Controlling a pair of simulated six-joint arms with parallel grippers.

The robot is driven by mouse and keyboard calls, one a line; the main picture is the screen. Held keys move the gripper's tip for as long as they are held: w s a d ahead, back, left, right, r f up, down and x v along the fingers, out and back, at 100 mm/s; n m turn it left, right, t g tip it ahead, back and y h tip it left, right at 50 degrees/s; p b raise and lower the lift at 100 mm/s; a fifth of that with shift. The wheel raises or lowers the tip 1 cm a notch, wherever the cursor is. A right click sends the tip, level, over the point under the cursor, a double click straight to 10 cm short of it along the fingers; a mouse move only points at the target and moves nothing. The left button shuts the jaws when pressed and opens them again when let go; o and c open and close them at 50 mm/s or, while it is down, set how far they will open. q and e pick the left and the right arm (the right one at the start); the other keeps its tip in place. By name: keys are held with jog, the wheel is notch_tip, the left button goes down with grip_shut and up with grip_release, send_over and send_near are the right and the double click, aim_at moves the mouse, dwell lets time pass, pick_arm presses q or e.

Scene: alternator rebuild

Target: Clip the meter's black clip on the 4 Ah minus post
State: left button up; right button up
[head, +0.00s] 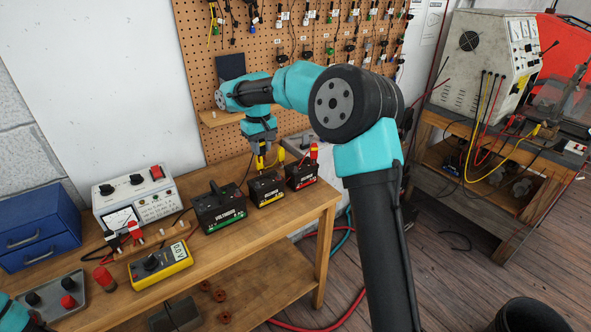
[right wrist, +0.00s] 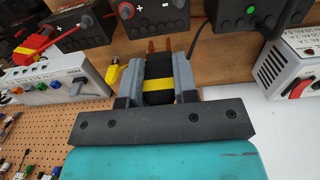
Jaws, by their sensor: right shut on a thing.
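My right gripper (head: 262,150) is shut on a black clip with a yellow band (right wrist: 158,82). The clip's copper-coloured jaws (right wrist: 160,46) point toward the batteries. In the head view the clip is just over the yellow-striped battery (head: 267,191); I cannot tell whether it touches a post. A green-striped battery (head: 218,209) stands left of it and a red-striped battery (head: 301,175) right of it. I cannot read any capacity label. The yellow meter (head: 161,266) lies on the bench. Only a bit of my left arm shows at the lower left; its gripper is out of view.
A red clip (head: 313,151) stands on the red-striped battery. A white box (right wrist: 62,82) with a yellow plug (right wrist: 113,72) is close beside my right gripper. A white power supply (head: 136,195) and blue drawers (head: 40,227) stand left. A pegboard (head: 290,50) rises behind.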

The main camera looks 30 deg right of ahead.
jog(key=d, duration=1.1)
send_over(296, 167)
notch_tip(296, 167, down, 4)
jog(key=shift+f, duration=0.6)
jog(key=shift+f, duration=0.2)
jog(key=shift+f, duration=1)
jog(key=o, duration=0.8)
